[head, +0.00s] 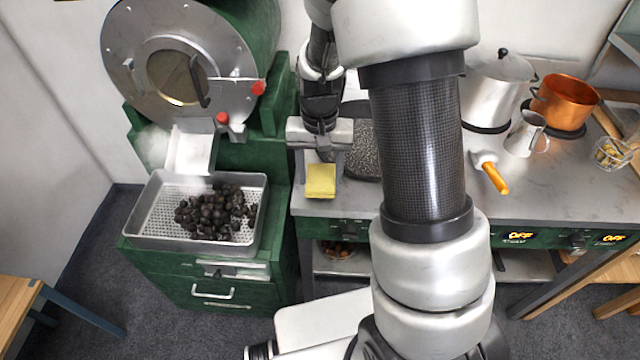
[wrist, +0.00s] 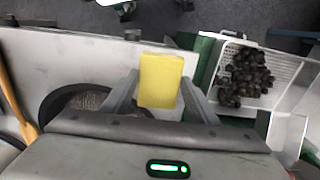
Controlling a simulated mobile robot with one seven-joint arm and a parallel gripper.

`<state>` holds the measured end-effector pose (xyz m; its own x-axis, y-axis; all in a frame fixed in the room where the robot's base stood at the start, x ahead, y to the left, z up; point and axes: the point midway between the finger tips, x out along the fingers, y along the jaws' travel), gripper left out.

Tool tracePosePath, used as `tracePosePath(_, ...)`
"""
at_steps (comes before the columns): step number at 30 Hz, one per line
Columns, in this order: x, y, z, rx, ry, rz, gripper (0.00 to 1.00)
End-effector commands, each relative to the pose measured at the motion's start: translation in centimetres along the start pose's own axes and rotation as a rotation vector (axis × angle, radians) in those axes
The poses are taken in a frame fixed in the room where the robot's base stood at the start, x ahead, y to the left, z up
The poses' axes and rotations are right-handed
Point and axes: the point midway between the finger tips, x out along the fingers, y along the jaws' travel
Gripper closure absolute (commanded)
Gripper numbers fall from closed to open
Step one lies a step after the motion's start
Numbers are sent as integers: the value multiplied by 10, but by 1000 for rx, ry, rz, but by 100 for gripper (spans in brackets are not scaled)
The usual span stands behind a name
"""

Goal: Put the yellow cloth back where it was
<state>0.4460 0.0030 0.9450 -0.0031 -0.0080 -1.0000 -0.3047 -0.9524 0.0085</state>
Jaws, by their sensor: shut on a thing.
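The yellow cloth (head: 321,180) is a small folded square block near the left front edge of the grey counter. My gripper (head: 320,160) is above that counter edge, pointing down, shut on the cloth. In the wrist view the cloth (wrist: 160,80) sits between the two fingers of my gripper (wrist: 162,95), one finger on each side. I cannot tell whether the cloth touches the counter top.
A perforated tray (head: 150,212) of dark chestnuts (head: 215,212) sits left, under the green roaster drum (head: 185,65). On the counter (head: 480,205) are a steel pot (head: 492,92), a copper pot (head: 563,100), a metal jug (head: 525,138) and an orange-handled tool (head: 492,175).

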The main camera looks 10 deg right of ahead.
Motion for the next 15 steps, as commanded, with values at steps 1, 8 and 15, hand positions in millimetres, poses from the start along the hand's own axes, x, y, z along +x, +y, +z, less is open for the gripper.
tracePosePath(1, 3, 0, 0, 0, 0, 0, 64)
tracePosePath(8, 32, 0, 1, -1, -2, 2, 64)
tracePosePath(15, 40, 0, 0, -1, 2, 0, 64)
